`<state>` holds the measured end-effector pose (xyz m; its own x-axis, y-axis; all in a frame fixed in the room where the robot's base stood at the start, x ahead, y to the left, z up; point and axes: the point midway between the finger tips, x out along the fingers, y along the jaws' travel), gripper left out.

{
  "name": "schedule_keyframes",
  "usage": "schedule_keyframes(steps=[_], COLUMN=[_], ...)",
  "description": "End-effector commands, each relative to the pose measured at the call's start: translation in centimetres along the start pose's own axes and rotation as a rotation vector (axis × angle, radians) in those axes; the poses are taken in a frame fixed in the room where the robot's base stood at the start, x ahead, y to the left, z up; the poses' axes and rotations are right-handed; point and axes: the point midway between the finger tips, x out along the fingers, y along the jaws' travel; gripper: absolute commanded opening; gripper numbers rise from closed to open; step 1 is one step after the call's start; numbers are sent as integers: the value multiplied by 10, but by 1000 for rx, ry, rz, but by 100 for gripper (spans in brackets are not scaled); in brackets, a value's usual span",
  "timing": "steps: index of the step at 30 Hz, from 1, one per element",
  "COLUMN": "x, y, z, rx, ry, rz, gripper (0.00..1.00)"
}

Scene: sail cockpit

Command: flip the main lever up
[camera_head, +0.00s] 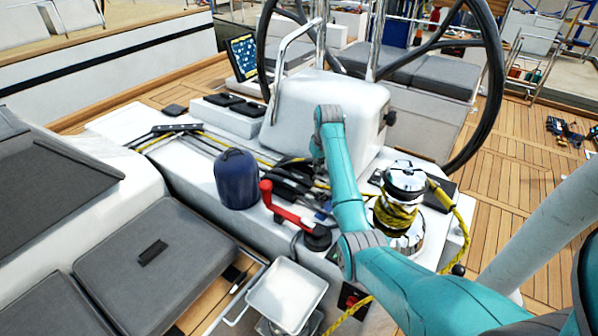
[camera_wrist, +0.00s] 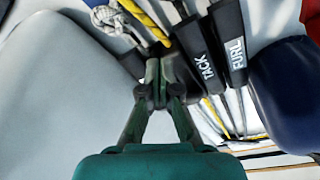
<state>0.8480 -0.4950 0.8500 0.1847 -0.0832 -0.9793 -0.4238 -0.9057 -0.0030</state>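The bank of black clutch levers (camera_head: 290,180) sits on the white cockpit console, between the blue winch cover and my arm. In the wrist view two levers carry white lettering, TACK (camera_wrist: 203,62) and FURL (camera_wrist: 232,45). No lever label reading MAIN is legible. My gripper (camera_wrist: 163,68) has its fingertips drawn together just left of the TACK lever, close to the dark clutch parts. I cannot tell whether they touch, and I see nothing clearly held. In the head view my teal arm reaches over the levers and hides part of them.
A blue covered winch (camera_head: 237,178) stands left of the levers; it also shows in the wrist view (camera_wrist: 290,95). A red winch handle (camera_head: 285,205) and a chrome winch (camera_head: 402,190) with yellow rope stand nearby. The white pedestal (camera_head: 330,105) and black steering wheel rise behind.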

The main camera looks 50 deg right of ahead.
Motion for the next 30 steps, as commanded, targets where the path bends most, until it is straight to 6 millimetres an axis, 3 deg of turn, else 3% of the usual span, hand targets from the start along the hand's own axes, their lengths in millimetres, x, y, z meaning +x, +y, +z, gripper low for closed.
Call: schedule_keyframes(steps=[30], x=[-20], y=[4], z=[-8], rx=[7], ry=[-4], rz=[5], gripper=[0])
